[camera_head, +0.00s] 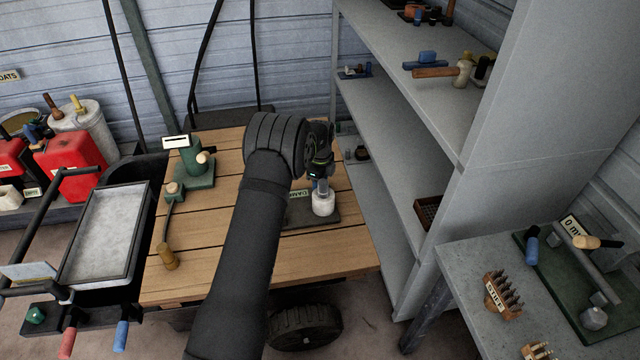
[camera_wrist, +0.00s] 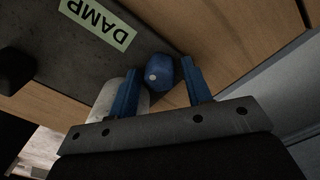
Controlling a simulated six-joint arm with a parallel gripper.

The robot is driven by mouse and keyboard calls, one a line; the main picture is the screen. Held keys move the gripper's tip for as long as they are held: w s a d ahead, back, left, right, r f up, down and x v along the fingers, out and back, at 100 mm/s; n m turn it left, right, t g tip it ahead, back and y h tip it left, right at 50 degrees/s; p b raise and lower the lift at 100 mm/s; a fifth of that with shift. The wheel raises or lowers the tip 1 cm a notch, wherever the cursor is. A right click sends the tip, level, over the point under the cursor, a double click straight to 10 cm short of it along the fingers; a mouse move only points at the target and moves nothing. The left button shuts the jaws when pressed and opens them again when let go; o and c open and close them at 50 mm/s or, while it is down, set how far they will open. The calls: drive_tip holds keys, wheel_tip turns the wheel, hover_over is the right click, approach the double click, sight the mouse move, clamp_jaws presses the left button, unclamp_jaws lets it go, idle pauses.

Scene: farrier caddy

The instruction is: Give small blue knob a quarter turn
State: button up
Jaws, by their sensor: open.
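The small blue knob (camera_wrist: 158,72), with a pale dot on its face, shows in the wrist view at the edge of a dark plate (camera_wrist: 75,62) labelled DAMP. My gripper (camera_wrist: 161,67) is open, with one blue finger on each side of the knob. The knob appears between the fingertips; whether either finger touches it I cannot tell. A white cylinder (camera_wrist: 106,98) is partly hidden behind the left finger. In the head view my gripper (camera_head: 320,188) points down over the dark plate (camera_head: 298,214), above the white cylinder (camera_head: 323,206); the knob cannot be made out there.
The plate lies on a slatted wooden table (camera_head: 215,240). A green stand (camera_head: 196,168) is at its back left, and a wooden-handled tool (camera_head: 168,257) lies at its left edge. Grey shelves (camera_head: 420,120) rise close on the right. The table's front is clear.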

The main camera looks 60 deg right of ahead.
drive_tip(key=shift+r, duration=2.15)
